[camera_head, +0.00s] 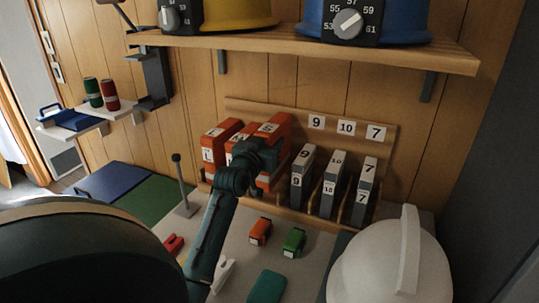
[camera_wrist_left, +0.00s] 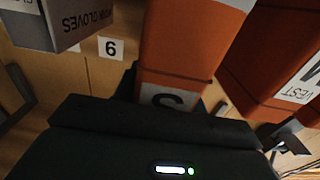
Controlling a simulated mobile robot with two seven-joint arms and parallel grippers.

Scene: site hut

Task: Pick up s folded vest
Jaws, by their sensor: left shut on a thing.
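Orange folded vests stand upright in a row in the wooden rack (camera_head: 385,135). The vest marked S (camera_head: 283,125) is the right one of the row. It also fills the middle of the left wrist view (camera_wrist_left: 180,45), with its S label close to the gripper. My left gripper (camera_head: 265,150) is shut on this vest's near side and hides part of it. Whether the vest is clear of the rack cannot be told. The vest marked M shows at the right of the wrist view (camera_wrist_left: 275,65). The leftmost vest (camera_head: 215,138) is partly in view. My right gripper is not in view.
Grey glove packs (camera_head: 302,170) stand right of the vests. A shelf (camera_head: 300,43) with yellow and blue helmets hangs above. Red (camera_head: 260,231) and green (camera_head: 293,242) small items lie on the bench. A white helmet (camera_head: 390,265) is at front right.

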